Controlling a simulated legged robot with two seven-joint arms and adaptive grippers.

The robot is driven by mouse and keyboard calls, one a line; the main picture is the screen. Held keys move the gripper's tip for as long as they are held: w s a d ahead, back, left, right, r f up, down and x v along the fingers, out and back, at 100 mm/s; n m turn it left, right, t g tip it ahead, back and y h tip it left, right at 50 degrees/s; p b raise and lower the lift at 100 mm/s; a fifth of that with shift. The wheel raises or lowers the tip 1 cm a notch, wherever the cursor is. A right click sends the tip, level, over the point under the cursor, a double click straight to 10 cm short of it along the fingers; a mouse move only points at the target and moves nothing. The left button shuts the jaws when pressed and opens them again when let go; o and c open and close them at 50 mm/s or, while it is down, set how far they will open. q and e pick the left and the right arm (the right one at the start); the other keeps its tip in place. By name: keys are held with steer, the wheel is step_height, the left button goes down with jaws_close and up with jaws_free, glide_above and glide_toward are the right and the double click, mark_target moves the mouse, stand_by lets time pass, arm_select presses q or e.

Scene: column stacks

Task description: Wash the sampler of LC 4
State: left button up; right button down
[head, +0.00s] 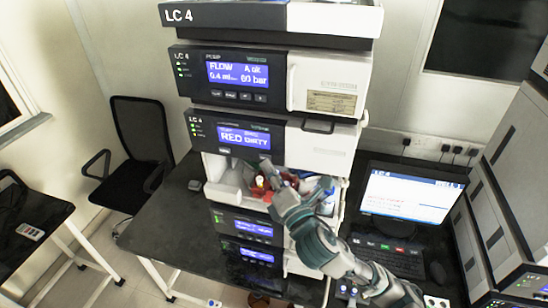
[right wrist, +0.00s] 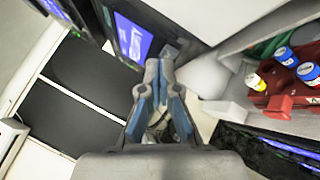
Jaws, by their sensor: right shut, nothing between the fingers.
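The LC 4 stack stands in the middle of the head view. Its sampler (head: 300,140) has a blue display (head: 244,138) that reads "RED" and "DIRTY". A small button (head: 224,151) sits below the display's left end. Under the front panel, the open sampler bay shows a red vial tray (right wrist: 280,103) with yellow- and blue-capped vials. My right gripper (head: 268,178) is at the bay, just below the display. In the right wrist view its fingertips (right wrist: 160,68) are together and empty, close to the front panel. I cannot tell whether they touch it. My left gripper is not in view.
More modules with blue displays (head: 254,228) sit below the bay. A monitor (head: 410,195) and keyboard (head: 385,252) are to the right, with another stack (head: 505,190).

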steer(key=shift+w+d+r+p, duration=0.1)
steer(key=shift+w+d+p, duration=0.25)
steer(key=shift+d, duration=0.3)
steer(key=shift+a, duration=1.1)
steer(key=shift+w+d, duration=0.2)
steer(key=shift+d, duration=0.75)
steer(key=shift+a, duration=0.3)
steer(key=shift+w+a, duration=0.15)
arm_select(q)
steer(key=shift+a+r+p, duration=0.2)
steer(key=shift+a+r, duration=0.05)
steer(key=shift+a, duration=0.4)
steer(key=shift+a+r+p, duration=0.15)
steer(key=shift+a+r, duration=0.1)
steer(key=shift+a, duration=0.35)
arm_select(e)
steer(key=shift+s+a, duration=0.7)
steer(key=shift+a, duration=0.15)
